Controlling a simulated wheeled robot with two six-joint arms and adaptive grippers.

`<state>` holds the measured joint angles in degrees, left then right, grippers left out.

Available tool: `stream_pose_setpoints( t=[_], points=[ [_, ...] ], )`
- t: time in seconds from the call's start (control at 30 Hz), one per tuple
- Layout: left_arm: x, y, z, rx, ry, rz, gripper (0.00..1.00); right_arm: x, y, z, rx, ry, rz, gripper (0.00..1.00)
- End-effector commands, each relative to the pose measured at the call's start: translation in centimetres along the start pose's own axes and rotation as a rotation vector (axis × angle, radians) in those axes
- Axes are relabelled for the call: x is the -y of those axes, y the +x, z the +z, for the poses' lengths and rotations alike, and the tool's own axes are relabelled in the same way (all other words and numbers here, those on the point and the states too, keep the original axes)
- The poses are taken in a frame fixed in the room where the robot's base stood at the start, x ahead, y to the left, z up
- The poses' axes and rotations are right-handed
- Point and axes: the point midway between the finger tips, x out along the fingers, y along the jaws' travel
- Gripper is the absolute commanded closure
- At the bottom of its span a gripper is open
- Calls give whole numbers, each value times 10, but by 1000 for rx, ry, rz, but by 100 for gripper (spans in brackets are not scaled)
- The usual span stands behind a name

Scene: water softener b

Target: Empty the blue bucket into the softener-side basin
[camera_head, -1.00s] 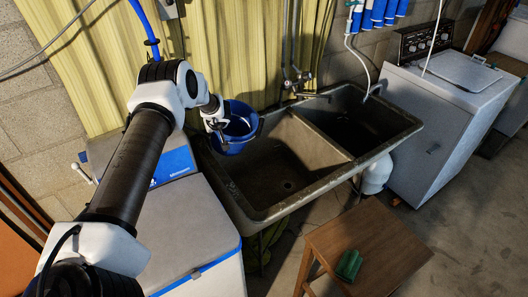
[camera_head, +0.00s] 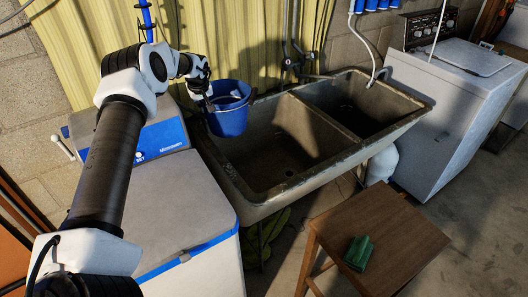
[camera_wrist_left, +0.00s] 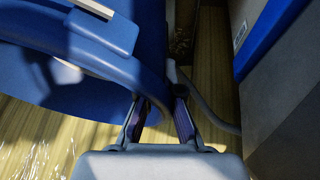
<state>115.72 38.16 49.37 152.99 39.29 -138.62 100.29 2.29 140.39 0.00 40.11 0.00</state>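The blue bucket (camera_head: 229,116) hangs at the left end of the double sink, near its back left corner. It looks roughly upright, and its contents cannot be made out. My left gripper (camera_head: 207,97) is at the bucket's left edge. In the left wrist view, its fingers (camera_wrist_left: 157,112) close around the bucket's rim or handle area; which of the two is unclear. The bucket (camera_wrist_left: 75,70) fills the left of that view. The softener-side basin (camera_head: 275,150) is the left basin, just right of the bucket. My right gripper is not in view.
The white and blue softener (camera_head: 190,205) stands left of the sink. The right basin (camera_head: 350,105) adjoins the left one. A wooden stool (camera_head: 385,235) with a green cloth (camera_head: 358,252) stands in front. A washing machine (camera_head: 440,105) is at the right.

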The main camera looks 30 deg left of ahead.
Motion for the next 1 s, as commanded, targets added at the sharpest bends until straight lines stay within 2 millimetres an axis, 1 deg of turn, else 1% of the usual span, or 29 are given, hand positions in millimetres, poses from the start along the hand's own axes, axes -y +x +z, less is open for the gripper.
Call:
stream_pose_setpoints(
  t=[0.13, 0.23, 0.5, 0.53, 1.0],
  points=[
    [0, -1, 0, -1, 0, 1, 100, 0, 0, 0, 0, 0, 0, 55],
    [-2, -7, -3, -1, -1, 2, 100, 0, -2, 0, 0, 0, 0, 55],
    [-7, -42, -18, -2, -1, 1, 100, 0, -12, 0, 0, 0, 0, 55],
    [-8, -44, -19, -2, -1, 1, 100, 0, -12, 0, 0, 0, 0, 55],
    [-8, -45, -19, -1, 0, 0, 100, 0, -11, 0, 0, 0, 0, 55]
  ],
)
